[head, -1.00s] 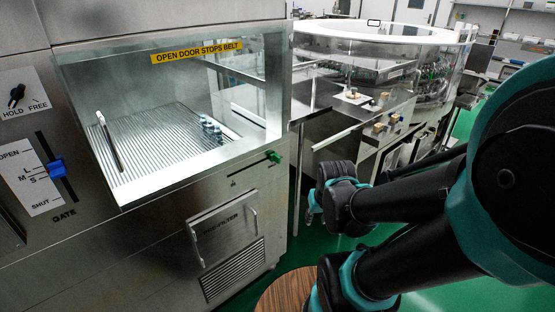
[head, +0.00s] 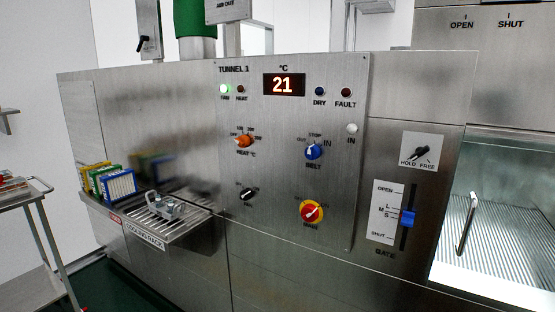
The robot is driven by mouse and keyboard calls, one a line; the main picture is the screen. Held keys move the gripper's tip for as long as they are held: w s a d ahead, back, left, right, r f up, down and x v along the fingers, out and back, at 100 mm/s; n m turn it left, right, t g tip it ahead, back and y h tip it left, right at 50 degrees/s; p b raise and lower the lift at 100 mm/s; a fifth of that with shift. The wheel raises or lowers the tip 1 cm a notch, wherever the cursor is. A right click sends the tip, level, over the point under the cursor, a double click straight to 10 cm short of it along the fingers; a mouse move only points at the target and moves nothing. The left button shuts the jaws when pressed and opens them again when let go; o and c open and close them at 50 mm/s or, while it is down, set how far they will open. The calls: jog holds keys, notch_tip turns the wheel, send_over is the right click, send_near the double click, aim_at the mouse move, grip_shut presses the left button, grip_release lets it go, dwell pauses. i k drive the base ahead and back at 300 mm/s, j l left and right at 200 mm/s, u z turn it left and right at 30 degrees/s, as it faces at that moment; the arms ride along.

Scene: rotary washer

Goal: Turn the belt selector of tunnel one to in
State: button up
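The Tunnel 1 panel (head: 285,185) is on the steel machine front in the head view. The belt selector (head: 314,152) is a blue round knob with a pale pointer, above the word BELT. OUT, STOP and IN are printed around its top, from left to right. The pointer looks roughly upward, tilted a little left; I cannot tell for sure which mark it is at. My gripper is not in view now.
Nearby are an orange heat knob (head: 244,141), a black knob (head: 247,194) and a red-yellow knob (head: 312,212). A blue gate slider (head: 408,219) is to the right. A tray ledge (head: 190,230) sticks out at left, near a cart (head: 30,188).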

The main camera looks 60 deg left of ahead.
aim_at(313, 151)
jog(key=u, duration=2.45)
